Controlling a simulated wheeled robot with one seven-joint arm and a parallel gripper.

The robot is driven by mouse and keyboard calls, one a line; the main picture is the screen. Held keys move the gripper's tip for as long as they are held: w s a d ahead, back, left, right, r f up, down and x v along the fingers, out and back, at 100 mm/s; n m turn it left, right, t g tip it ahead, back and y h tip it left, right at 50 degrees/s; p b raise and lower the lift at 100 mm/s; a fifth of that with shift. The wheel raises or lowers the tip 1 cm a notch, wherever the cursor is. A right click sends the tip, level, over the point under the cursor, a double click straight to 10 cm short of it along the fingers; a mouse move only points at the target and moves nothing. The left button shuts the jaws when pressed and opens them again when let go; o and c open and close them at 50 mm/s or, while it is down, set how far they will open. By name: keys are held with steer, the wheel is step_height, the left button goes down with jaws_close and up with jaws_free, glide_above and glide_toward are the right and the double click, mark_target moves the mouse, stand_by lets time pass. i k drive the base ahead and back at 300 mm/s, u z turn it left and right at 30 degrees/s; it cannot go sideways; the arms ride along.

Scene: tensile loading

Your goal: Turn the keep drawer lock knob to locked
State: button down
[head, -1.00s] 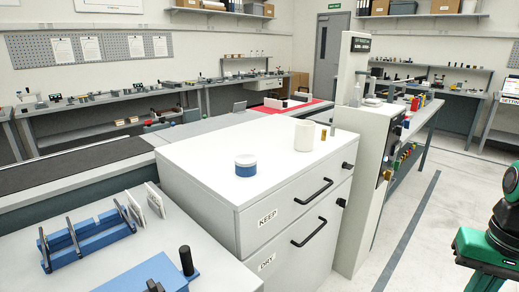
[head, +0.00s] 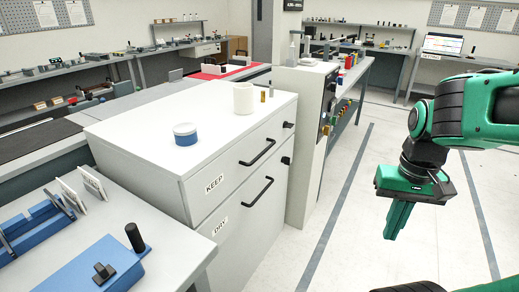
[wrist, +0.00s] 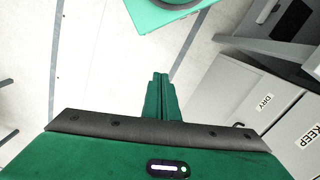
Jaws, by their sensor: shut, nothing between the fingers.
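The white cabinet (head: 190,178) has a drawer labelled KEEP (head: 214,186) above one labelled DRY (head: 220,226), each with a black bar handle. The KEEP drawer looks closed. Its black lock knob (head: 288,125) is at the right end of the drawer front; its setting is too small to tell. A second black knob (head: 286,160) belongs to the DRY drawer. My green gripper (head: 398,222) is shut and empty, pointing down over open floor, well right of the cabinet. In the wrist view, my gripper (wrist: 160,80) shows shut, with the KEEP label (wrist: 311,136) at right.
A blue-and-white jar (head: 185,135), a white cup (head: 243,98) and small brass pieces (head: 263,96) stand on the cabinet top. Floor before the cabinet is clear. A bench with blue fixtures (head: 90,265) is at left.

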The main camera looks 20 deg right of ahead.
mark_target(287, 124)
steer(key=k, duration=0.65)
steer(key=z, duration=0.3)
steer(key=i, duration=1.7)
steer(key=u, duration=0.45)
